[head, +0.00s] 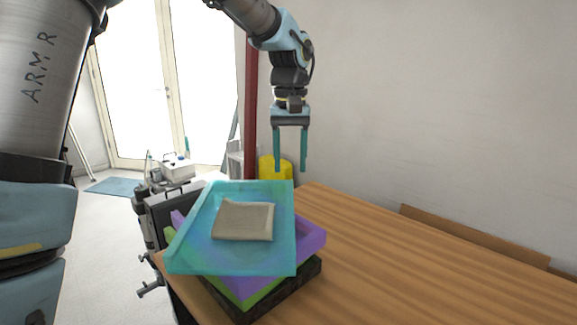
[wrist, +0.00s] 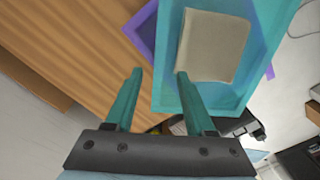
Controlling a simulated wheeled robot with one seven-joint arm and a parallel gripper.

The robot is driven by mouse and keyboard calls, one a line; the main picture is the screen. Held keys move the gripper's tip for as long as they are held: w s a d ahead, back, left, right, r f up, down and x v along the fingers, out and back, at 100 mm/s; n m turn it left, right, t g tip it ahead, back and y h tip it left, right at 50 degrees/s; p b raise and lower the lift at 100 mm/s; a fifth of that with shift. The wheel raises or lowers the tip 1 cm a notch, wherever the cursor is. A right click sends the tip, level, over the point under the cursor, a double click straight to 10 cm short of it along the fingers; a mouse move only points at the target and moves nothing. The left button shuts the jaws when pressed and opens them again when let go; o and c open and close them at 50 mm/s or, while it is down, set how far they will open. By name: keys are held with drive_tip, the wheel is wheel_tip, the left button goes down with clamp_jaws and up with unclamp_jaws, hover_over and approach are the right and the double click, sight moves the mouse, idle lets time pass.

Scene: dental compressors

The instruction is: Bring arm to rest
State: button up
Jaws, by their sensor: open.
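My gripper (head: 290,168) hangs from the arm with its two teal fingers pointing down and apart, empty. In the wrist view my gripper (wrist: 158,72) also shows open, with nothing between the fingers. It is above and behind a stack of trays at the table's left end. The top teal tray (head: 196,253) sits askew and holds a flat beige item (head: 243,221). In the wrist view the teal tray (wrist: 167,85) and the beige item (wrist: 212,45) lie beyond the right finger.
Under the teal tray are a purple tray (head: 313,238), a green tray (head: 238,295) and a dark tray (head: 262,304). The wooden table (head: 420,275) is bare to the right. A yellow cylinder (head: 268,166) stands behind the stack. Equipment (head: 177,170) stands on the left.

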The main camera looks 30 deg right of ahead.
drive_tip(key=n+t, duration=0.1)
drive_tip(key=n, duration=0.1)
hover_over(188, 219)
drive_tip(key=f, duration=0.6)
drive_tip(key=shift+s+a+f, duration=0.1)
drive_tip(key=shift+s+f, duration=0.05)
drive_tip(key=shift+s, duration=0.25)
drive_tip(key=s+a+f+n, duration=0.1)
drive_tip(key=s+a+f, duration=0.1)
drive_tip(key=a, duration=0.5)
drive_tip(key=s+a+f+n, duration=0.1)
drive_tip(key=s+a+f, duration=0.2)
drive_tip(key=s+a, duration=0.2)
drive_tip(key=shift+a+n+t, duration=0.3)
drive_tip(key=shift+a+t, duration=0.1)
drive_tip(key=shift+a, duration=1.25)
